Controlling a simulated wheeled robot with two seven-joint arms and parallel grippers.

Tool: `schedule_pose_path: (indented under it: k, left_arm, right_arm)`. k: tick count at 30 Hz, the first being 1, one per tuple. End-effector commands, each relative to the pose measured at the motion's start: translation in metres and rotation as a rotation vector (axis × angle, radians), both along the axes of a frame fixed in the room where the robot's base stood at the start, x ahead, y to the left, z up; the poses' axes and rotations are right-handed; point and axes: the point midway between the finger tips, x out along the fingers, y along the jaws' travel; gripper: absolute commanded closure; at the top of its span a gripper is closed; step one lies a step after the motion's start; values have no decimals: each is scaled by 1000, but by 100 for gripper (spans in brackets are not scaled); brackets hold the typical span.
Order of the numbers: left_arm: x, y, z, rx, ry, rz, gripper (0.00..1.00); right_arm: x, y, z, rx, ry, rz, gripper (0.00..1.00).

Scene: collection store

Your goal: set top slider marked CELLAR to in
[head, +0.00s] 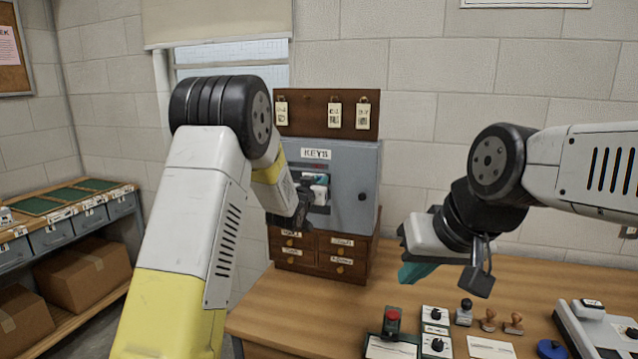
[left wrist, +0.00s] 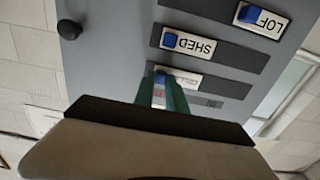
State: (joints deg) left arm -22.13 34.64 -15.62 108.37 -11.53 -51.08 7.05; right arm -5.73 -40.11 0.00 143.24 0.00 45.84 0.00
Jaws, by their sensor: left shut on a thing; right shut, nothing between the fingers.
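A grey KEYS cabinet (head: 352,165) stands on a wooden drawer unit at the back of the desk. Its slider plates (head: 318,180) are partly hidden by my left gripper (head: 300,208). The left wrist view is upside down and shows sliders marked SHED (left wrist: 189,45) and LOF… (left wrist: 262,20), each with a blue knob. The third, uppermost on the cabinet, has a blue knob (left wrist: 161,78) between the green fingers of my left gripper (left wrist: 162,92), shut on it; its label is mostly hidden. My right gripper (head: 412,272) is shut and empty above the desk.
Small drawers (head: 342,262) sit below the cabinet, and key tags (head: 335,113) hang on a board above. A control box with a red button (head: 393,318), switches (head: 436,315) and stamps (head: 489,319) stand at the desk's front. The desk between is clear.

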Motion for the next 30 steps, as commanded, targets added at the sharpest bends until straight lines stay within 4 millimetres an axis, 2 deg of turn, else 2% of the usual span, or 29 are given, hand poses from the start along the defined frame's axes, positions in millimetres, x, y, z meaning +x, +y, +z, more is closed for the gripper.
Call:
schedule_pose_path:
  k: [4, 9, 13, 17, 25, 26, 27, 29, 30]
  left_arm:
    - [7, 19, 0, -1, -1, 5, 100]
    - [20, 60, 0, 0, -1, 7, 100]
    - [27, 82, 0, 0, -1, 4, 100]
    - [29, 90, 0, 0, -1, 2, 100]
    - [30, 92, 1, 0, -1, 5, 100]
    - [30, 93, 1, 1, -1, 5, 80]
    - [30, 93, 1, 1, -1, 6, 72]
    - [30, 92, 1, 1, -1, 5, 62]
    - [30, 92, 1, 1, -1, 5, 62]
  right_arm:
    - [0, 0, 0, 0, 0, 0, 100]
    - [0, 0, 0, 0, 0, 0, 100]
    - [0, 0, 0, 0, 0, 0, 100]
    - [0, 0, 0, 0, 0, 0, 100]
    - [0, 0, 0, 0, 0, 0, 100]
    - [0, 0, 0, 0, 0, 0, 100]
    - [0, 0, 0, 0, 0, 0, 100]
    - [0, 0, 0, 0, 0, 0, 100]
    - [0, 0, 0, 0, 0, 0, 100]
